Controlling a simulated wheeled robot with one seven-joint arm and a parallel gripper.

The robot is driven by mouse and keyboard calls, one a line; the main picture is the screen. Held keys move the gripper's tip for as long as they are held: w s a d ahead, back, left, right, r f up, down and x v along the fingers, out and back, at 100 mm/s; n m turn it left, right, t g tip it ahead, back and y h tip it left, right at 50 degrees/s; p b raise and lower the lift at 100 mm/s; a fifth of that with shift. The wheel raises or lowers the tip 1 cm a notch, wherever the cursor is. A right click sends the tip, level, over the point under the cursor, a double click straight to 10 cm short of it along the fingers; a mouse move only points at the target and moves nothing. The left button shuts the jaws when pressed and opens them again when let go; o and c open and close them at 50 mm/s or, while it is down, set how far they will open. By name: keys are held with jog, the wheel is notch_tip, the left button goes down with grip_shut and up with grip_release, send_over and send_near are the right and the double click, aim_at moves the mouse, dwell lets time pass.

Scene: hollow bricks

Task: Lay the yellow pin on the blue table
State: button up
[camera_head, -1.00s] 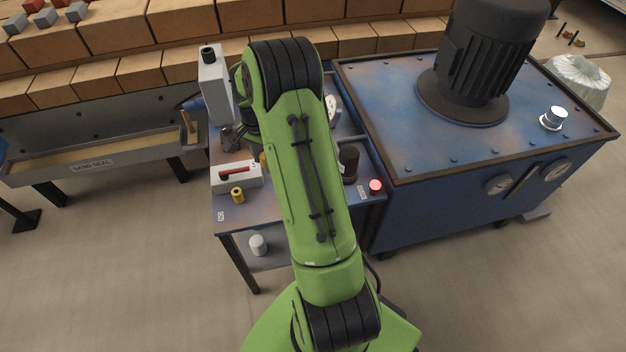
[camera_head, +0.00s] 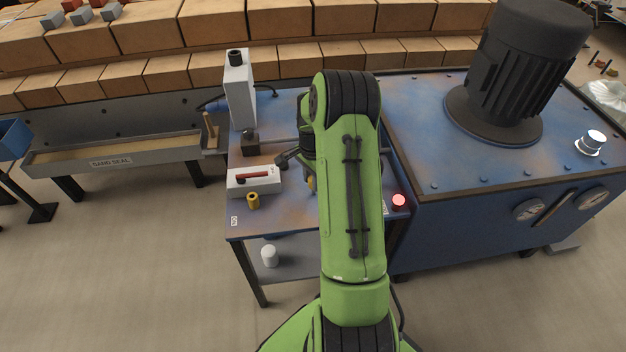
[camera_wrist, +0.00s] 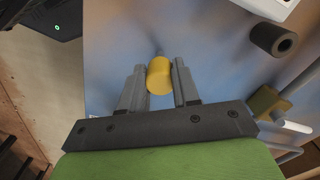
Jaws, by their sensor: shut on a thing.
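The yellow pin (camera_wrist: 159,76) is a short plain cylinder between the two fingers of my gripper (camera_wrist: 158,82) in the wrist view. My gripper is shut on it, near the fingertips. The blue table (camera_wrist: 215,45) lies behind the pin; I cannot tell whether the pin touches it. In the head view, my green arm hides most of the gripper, and a small yellow patch (camera_head: 311,184) shows at the arm's left edge over the blue table (camera_head: 285,215).
A hollow yellow piece (camera_head: 253,201) stands before a white box with a red lever (camera_head: 253,179). A tall grey-white box (camera_head: 239,90) stands at the back. A red button (camera_head: 399,201) is at right. The wrist view shows a dark hollow cylinder (camera_wrist: 272,40) near the pin.

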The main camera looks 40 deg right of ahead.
jog(key=o, duration=0.6)
jog(key=shift+f, duration=0.15)
jog(key=shift+c, duration=0.2)
jog(key=o, duration=0.5)
jog(key=shift+c, duration=0.2)
